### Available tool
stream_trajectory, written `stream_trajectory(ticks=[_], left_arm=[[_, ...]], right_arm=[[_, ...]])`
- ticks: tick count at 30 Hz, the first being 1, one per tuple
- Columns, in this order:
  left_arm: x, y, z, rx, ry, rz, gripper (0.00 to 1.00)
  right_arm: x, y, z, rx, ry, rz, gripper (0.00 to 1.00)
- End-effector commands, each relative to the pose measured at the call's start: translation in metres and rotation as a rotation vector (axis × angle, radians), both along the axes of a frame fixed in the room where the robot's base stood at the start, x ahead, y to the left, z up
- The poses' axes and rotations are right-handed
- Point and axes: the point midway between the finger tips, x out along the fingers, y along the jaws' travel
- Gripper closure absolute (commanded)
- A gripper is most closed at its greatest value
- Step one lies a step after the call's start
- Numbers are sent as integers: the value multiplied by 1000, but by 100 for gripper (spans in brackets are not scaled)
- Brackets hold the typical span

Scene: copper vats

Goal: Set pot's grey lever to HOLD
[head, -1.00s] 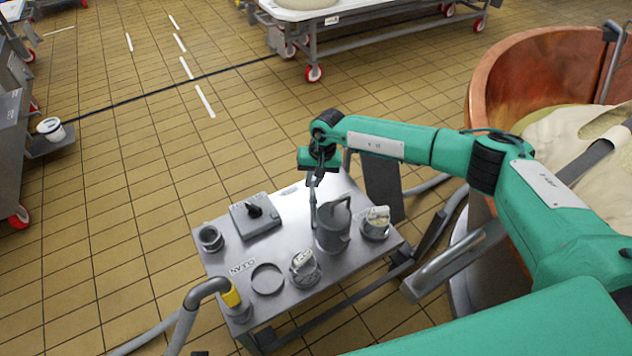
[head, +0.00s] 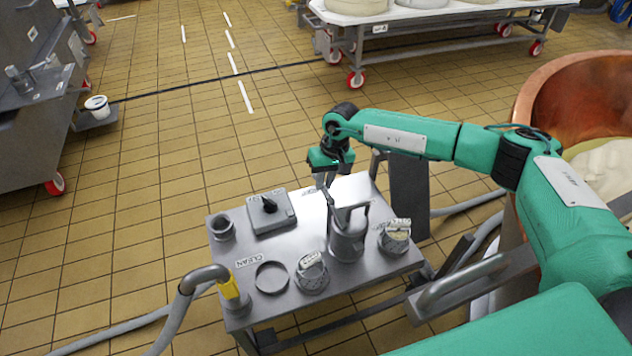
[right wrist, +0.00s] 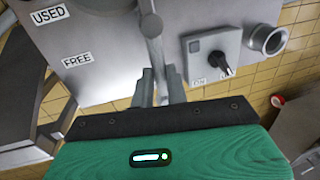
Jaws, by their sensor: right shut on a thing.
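The grey metal pot (head: 347,240) stands upright on the steel table, with a handle on its right side. My right gripper (head: 327,183) is above the pot's left rear side, pointing down. In the right wrist view its two fingers (right wrist: 160,88) are closed around a slim grey bar (right wrist: 154,45), which I take to be the pot's grey lever. The bar's far end is rounded. The gripper hides part of the bar, and I cannot read a HOLD mark. My left gripper is not in view.
The steel table (head: 300,222) also carries a switch box (head: 271,211) with a black knob, a ring (head: 272,277), small cups and a yellow-collared hose (head: 229,288). A CLEAN label lies near the ring; USED and FREE labels show in the right wrist view. A copper vat (head: 560,85) stands right.

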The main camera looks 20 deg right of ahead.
Motion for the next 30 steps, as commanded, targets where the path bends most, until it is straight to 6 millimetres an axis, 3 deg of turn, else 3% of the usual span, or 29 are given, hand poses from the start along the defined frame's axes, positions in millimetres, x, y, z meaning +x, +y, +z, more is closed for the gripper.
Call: stream_trajectory(ticks=[14,15,18,30], left_arm=[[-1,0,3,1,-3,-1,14],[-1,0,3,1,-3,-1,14],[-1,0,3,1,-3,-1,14],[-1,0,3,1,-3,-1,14]], right_arm=[[-3,-3,-1,1,4,11,100],[-3,-3,-1,1,4,11,83],[-3,-3,-1,1,3,10,63],[-1,-5,8,1,0,7,63]])
